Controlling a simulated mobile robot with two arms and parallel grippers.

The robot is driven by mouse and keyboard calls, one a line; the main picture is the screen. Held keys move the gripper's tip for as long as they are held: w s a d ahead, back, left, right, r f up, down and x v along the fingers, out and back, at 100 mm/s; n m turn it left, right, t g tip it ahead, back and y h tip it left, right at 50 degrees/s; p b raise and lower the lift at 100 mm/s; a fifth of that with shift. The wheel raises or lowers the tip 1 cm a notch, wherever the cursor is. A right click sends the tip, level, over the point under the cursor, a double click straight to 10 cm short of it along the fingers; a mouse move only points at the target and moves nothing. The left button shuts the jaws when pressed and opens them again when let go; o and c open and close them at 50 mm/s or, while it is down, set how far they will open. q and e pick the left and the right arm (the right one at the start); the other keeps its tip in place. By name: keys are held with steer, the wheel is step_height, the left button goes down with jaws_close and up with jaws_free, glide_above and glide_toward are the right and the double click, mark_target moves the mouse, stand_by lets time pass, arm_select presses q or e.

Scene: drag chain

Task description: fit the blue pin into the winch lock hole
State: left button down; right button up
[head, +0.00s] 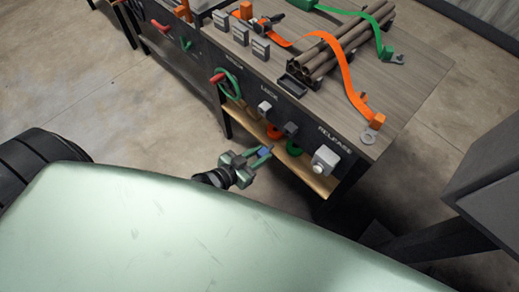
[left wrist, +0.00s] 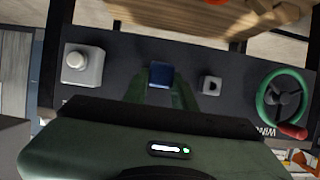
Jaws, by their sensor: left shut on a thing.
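My left gripper (head: 266,151) is in front of the dark front panel of the bench, its fingers pointing toward the panel. It is shut on the blue pin (head: 263,153). In the left wrist view the blue pin (left wrist: 160,74) sits between the two green fingers. A small light-grey block (head: 264,107) sits on the panel below the word LOCK. It also shows in the left wrist view (left wrist: 210,85), with a dark opening, apart from the pin and to its right. The right gripper is not in view.
A dark block (head: 290,129) and a grey release box (head: 325,159) are on the panel. A green winch wheel (head: 229,84) with a red handle is to the left. A wooden shelf (head: 305,172) is below. Pipes (head: 345,42) and orange straps lie on top.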

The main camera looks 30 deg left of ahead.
arm_select(q)
steer(key=w+a, duration=0.4)
steer(key=a, duration=0.7)
steer(key=shift+w+b, duration=0.2)
steer(key=shift+b, duration=0.2)
steer(key=shift+w, duration=0.15)
steer(key=w, duration=0.1)
steer(key=w+d, duration=0.1)
steer(key=w+b, duration=0.1)
steer(key=w, duration=0.1)
steer(key=shift+w+d, duration=0.1)
steer(key=shift+d, duration=0.15)
steer(key=shift+p, duration=0.5)
stand_by(1.2)
steer(key=shift+w+d+b, duration=0.2)
steer(key=shift+w+d, duration=0.05)
steer(key=shift+w, duration=0.4)
steer(key=shift+w+d+b, duration=0.2)
steer(key=shift+w+b, duration=0.05)
steer(key=shift+w, duration=0.4)
steer(key=shift+w+d+b, duration=0.2)
steer(key=shift+w+d, duration=0.05)
steer(key=shift+w, duration=0.4)
steer(key=c, duration=1.1)
jaws_free()
steer(key=shift+o, duration=0.2)
